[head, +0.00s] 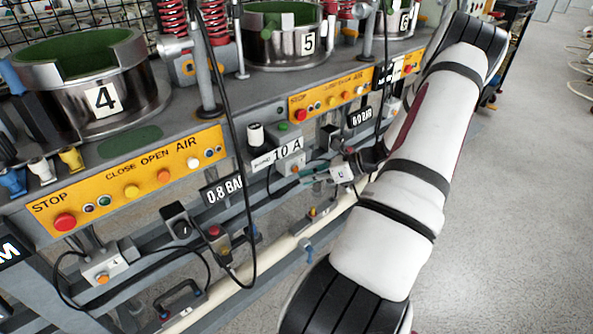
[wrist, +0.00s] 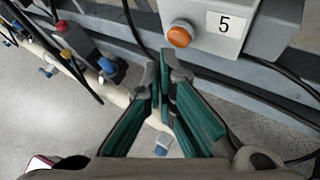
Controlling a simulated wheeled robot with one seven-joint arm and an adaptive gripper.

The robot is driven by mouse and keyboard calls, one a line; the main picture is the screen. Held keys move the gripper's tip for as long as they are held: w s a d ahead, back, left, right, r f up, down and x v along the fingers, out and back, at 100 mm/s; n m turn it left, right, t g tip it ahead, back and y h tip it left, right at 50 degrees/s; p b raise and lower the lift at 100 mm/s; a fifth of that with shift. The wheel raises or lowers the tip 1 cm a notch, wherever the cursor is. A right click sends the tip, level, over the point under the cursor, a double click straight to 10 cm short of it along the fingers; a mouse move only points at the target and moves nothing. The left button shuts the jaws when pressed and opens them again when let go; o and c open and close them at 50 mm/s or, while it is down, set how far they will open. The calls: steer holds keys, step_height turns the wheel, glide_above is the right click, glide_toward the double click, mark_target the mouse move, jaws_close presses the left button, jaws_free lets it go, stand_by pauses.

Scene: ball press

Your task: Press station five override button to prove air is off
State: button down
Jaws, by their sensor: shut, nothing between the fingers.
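In the wrist view, a round orange button (wrist: 179,36) sits on a grey box (wrist: 215,30) with a white label reading 5. My gripper (wrist: 160,58), with green finger pads, is shut and empty. Its tips appear just below and left of the button in the picture; I cannot tell the remaining distance. In the head view, my gripper (head: 314,170) is small and partly hidden by my arm, low in front of the station 5 bench.
A yellow panel (head: 345,92) with a red STOP button sits above, under the cylinder marked 5 (head: 307,45). Black cables and grey rails run close to my gripper. Open floor (head: 530,200) is right.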

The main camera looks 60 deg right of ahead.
steer(key=shift+w, duration=0.3)
steer(key=shift+w+d, duration=0.15)
steer(key=shift+w, duration=0.35)
stand_by(0.9)
steer(key=shift+s+a+p, duration=0.2)
steer(key=shift+s+p, duration=0.15)
steer(key=shift+s, duration=0.55)
steer(key=s, duration=0.2)
steer(key=s+a+p, duration=0.1)
steer(key=s, duration=0.2)
steer(key=shift+a+p, duration=0.1)
steer(key=shift+p, duration=0.2)
stand_by(0.4)
